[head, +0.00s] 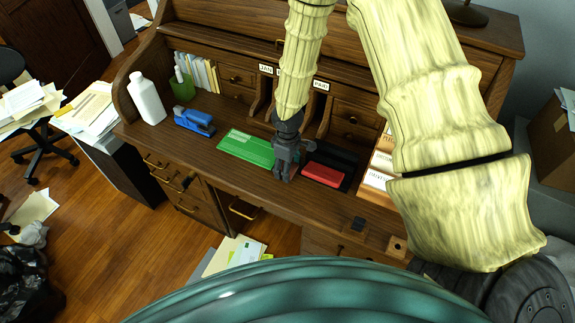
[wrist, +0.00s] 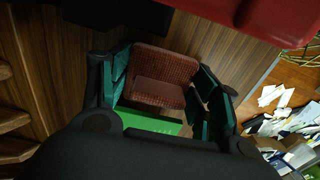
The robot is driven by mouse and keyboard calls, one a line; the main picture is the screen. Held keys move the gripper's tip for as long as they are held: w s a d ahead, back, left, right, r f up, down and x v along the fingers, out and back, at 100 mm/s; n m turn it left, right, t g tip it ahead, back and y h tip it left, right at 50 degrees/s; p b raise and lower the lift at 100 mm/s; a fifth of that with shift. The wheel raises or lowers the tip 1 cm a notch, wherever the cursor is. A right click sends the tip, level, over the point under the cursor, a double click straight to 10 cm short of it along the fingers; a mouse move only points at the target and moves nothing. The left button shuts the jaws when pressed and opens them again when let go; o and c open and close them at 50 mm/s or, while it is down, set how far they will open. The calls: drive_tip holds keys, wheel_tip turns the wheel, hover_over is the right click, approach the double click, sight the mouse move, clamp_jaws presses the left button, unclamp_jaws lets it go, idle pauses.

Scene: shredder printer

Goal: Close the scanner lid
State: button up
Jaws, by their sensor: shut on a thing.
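I cannot make out a scanner or its lid for certain in either view. My gripper (head: 284,172) is low over the desk, between a green flat item (head: 246,148) and a red block (head: 323,174). In the wrist view its teal-padded fingers (wrist: 162,88) are closed on a reddish-brown, textured block (wrist: 160,72). In the head view this block is hidden by the gripper. The green item also shows behind the fingers in the wrist view (wrist: 150,123).
The red block sits in a black tray (head: 346,160). A blue stapler-like item (head: 194,121), a white bottle (head: 147,98) and a green cup (head: 182,88) stand at left on the wooden desk (head: 225,168). A paper-topped cabinet (head: 125,170) adjoins the desk.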

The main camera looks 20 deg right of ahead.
drive_tip(key=shift+f, duration=0.15)
drive_tip(key=o, duration=1)
drive_tip(key=shift+c, duration=0.2)
drive_tip(key=shift+r, duration=0.2)
